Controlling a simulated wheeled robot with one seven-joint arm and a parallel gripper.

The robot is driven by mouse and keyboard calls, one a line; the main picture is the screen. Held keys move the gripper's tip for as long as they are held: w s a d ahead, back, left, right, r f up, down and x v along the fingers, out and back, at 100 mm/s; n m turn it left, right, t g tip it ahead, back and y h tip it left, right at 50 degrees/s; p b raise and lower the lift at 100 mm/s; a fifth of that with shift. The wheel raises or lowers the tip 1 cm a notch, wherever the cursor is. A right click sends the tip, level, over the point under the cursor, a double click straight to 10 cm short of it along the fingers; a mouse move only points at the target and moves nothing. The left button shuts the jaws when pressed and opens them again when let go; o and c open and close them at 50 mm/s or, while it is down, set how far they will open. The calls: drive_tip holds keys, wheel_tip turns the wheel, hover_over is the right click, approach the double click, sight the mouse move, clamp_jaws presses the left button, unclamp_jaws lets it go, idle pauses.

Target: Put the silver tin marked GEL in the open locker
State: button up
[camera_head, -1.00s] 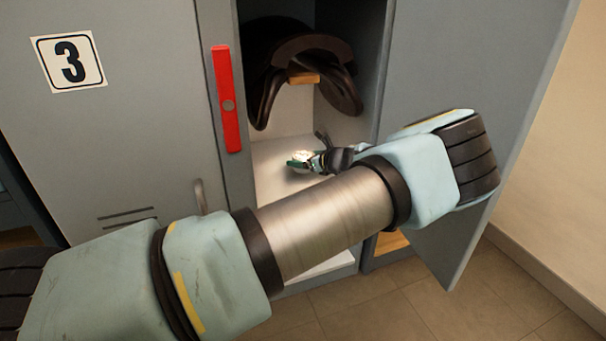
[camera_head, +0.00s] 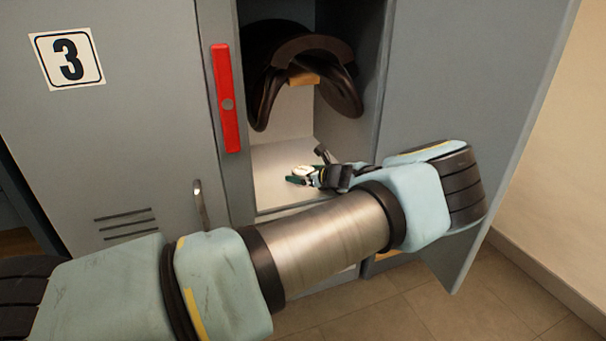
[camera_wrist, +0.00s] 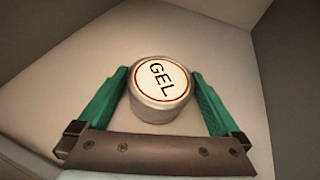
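The silver tin (camera_wrist: 161,84) has a white lid marked GEL with a red ring. In the wrist view it stands between the green fingers of my gripper (camera_wrist: 160,73), which appear to touch its sides. In the head view the tin (camera_head: 303,171) is small and partly hidden by my gripper (camera_head: 303,176). It is inside the open locker (camera_head: 274,180), over the pale floor of the compartment, near its front. I cannot tell whether the tin's base touches that floor.
A dark brown saddle (camera_head: 311,50) sits on a wooden support above the tin. The open locker door (camera_head: 470,90) stands at the right. The shut locker 3 (camera_head: 140,110) is at the left, with a red bar (camera_head: 226,99) beside the opening. Pale floor shows behind the tin.

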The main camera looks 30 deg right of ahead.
drive_tip(key=shift+r, duration=0.1)
drive_tip(key=shift+s+r, duration=0.15)
drive_tip(key=shift+s, duration=0.05)
drive_tip(key=p+v, duration=0.2)
drive_tip(key=v, duration=0.8)
drive_tip(key=shift+s+r+p, duration=0.15)
drive_tip(key=shift+s+p, duration=0.05)
drive_tip(key=shift+p, duration=0.2)
drive_tip(key=shift+s+d+r, duration=0.1)
drive_tip(key=shift+s+r, duration=0.05)
drive_tip(key=shift+s, duration=0.4)
